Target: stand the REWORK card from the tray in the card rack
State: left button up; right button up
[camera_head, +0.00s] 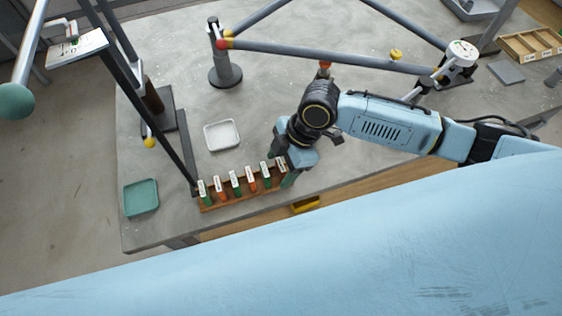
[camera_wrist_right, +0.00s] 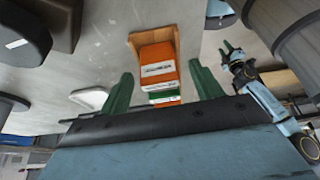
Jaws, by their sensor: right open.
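The card rack (camera_head: 228,203) is a wooden strip near the table's front edge. It holds several upright green and orange cards with white labels too small to read, so I cannot tell which is REWORK. My right gripper (camera_head: 281,166) is open at the rack's right end, its green fingers on either side. A white tray (camera_head: 222,135) and a green tray (camera_head: 141,197) look empty. A small gripper, apparently my left (camera_wrist_right: 233,50), shows in the wrist view.
A dark upright post (camera_head: 150,120) stands just left of the rack. Grey frame tubes (camera_head: 330,53) run across the back, with a stand (camera_head: 225,72) under one corner. A wooden box with labels (camera_head: 532,43) lies far right. Bare table surrounds the white tray.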

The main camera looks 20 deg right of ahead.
jog(key=shift+r, duration=0.1)
jog(key=p+v, duration=0.1)
jog(key=v, duration=1.2)
